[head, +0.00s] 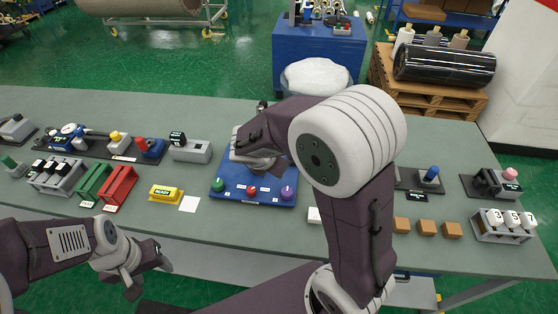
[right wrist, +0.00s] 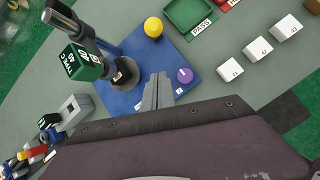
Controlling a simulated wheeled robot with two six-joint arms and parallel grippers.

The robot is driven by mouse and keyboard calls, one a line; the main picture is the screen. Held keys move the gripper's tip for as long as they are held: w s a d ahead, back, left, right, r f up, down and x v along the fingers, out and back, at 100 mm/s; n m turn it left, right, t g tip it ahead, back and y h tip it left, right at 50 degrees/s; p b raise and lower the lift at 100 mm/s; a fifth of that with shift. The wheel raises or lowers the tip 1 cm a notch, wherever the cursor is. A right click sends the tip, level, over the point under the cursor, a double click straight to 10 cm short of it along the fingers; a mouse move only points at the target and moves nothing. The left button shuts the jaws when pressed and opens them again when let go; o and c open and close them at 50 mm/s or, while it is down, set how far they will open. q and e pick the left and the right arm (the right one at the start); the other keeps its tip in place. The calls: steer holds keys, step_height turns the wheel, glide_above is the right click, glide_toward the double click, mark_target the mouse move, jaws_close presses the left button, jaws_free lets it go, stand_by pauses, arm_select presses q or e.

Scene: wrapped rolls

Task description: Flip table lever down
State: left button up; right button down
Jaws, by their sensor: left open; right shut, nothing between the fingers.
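A blue board (head: 250,198) on the table bears green, red and purple knobs along its front. In the right wrist view the board (right wrist: 125,100) shows a yellow ball, a purple knob and a dark lever (right wrist: 92,38) with a pale tip, standing from a dark mount. In the head view a dark tip (head: 262,105), probably the lever's, shows behind my right gripper (head: 255,160); the rest is hidden. My right gripper is shut and empty above the board, its fingers (right wrist: 158,92) apart from the lever. My left gripper (head: 133,283) is open and empty near the front edge.
A grey block (head: 190,150) is left of the board, and a yellow sign (head: 166,193) in front of that. Red (head: 119,186) and green trays lie further left. White blocks (right wrist: 258,49) lie to the right.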

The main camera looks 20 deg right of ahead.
arm_select(q)
steer(key=shift+f, duration=0.25)
arm_select(e)
steer(key=w+d+f, duration=0.5)
steer(key=d, duration=0.1)
steer(key=shift+w+d+f, duration=0.15)
steer(key=shift+d+f, duration=0.15)
steer(key=shift+f, duration=0.05)
arm_select(q)
steer(key=shift+r, duration=0.1)
